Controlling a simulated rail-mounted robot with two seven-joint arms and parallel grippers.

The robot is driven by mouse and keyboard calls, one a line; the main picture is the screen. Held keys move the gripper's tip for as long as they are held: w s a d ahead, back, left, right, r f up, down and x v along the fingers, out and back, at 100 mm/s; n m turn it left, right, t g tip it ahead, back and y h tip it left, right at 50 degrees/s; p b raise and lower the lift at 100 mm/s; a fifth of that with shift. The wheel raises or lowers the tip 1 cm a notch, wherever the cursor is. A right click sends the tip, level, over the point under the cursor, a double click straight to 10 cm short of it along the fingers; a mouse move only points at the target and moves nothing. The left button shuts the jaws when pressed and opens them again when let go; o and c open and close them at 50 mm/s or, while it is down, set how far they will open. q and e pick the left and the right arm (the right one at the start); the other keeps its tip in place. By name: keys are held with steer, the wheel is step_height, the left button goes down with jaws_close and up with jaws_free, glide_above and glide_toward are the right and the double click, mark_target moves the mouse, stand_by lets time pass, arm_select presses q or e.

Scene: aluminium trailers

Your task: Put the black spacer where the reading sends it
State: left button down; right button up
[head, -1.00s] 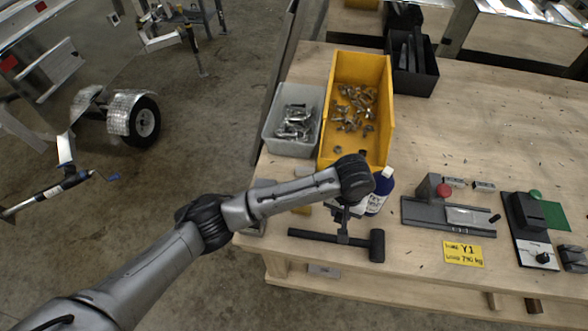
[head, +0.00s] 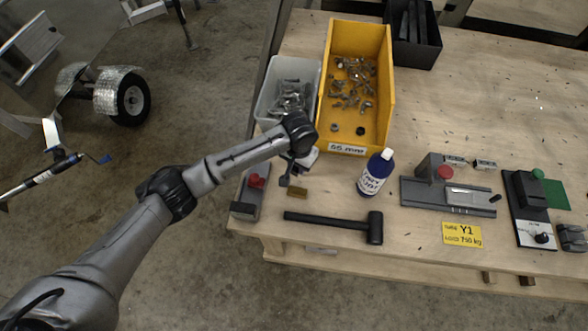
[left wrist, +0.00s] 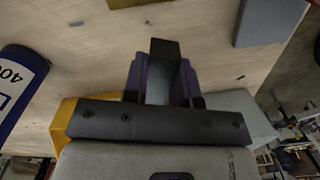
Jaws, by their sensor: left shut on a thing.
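The arm partly hides this in the head view. A yellow card (head: 462,234) reads "Y1" and a load that looks like 750 kg. The yellow bin (head: 390,95) is labelled "55 mm" and holds loose metal parts. My right gripper is not in view.
A clear bin (head: 268,100) of fasteners stands beside the yellow one. Grey gauge (head: 425,193) and green-knobbed fixture (head: 522,200) stand right. A black bin (head: 415,50) stands behind.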

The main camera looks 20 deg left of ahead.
mark_target(294, 170)
arm_select(q)
steer(key=shift+w+a+f, duration=0.25)
steer(key=shift+a+f, duration=0.2)
steer(key=shift+a, duration=0.3)
steer(key=shift+f+b, duration=0.35)
steer(key=shift+f, duration=1.6)
steer(key=c, duration=0.9)
jaws_free()
steer(key=shift+f, duration=0.15)
steer(key=shift+r+p, duration=0.8)
steer(key=shift+r, duration=5.35)
